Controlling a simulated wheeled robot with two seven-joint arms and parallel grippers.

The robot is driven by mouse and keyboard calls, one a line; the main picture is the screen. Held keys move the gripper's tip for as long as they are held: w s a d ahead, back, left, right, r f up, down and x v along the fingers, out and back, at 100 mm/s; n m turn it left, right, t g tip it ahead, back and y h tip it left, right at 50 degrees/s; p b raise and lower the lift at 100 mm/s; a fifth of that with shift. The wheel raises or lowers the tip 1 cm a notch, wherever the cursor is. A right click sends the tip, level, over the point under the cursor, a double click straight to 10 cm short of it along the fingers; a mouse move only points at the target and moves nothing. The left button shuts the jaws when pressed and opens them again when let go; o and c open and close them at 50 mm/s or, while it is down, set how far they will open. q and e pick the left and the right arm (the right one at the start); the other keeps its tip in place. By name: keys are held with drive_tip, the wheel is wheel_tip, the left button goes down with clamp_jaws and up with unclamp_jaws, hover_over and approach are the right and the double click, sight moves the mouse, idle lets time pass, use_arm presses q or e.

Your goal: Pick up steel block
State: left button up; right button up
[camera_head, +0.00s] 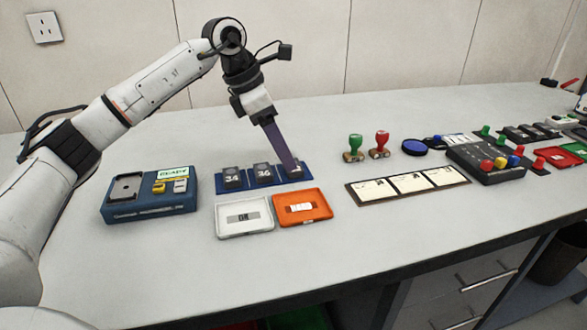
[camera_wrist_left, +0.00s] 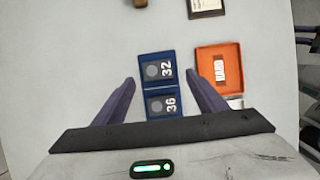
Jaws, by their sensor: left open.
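Dark steel blocks with white numbers and a round grey spot sit in a blue rack (camera_head: 308,171). In the head view, block 34 (camera_head: 233,178) is at the left and block 36 (camera_head: 263,173) is in the middle. Block 32 (camera_wrist_left: 158,71) shows clearly in the wrist view, above block 36 (camera_wrist_left: 160,105). My left gripper (camera_head: 295,168) points down over the rack's right end and partly hides block 32 in the head view. Its fingers (camera_wrist_left: 162,84) are open, one on each side of the blocks, with nothing held. Their exact height is hard to tell. My right gripper is not seen.
A white tray (camera_head: 243,232) and an orange tray (camera_head: 318,214) lie in front of the rack. A blue device (camera_head: 150,211) marked READY stands left. Bare table lies behind the rack.

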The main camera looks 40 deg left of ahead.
sight(299, 172)
use_arm(q)
drive_tip(key=x, duration=0.4)
drive_tip(key=shift+w+a, duration=0.1)
drive_tip(key=shift+w, duration=0.1)
drive_tip(key=c, duration=1.3)
drive_tip(key=shift+r, duration=0.1)
drive_tip(key=shift+c, duration=0.2)
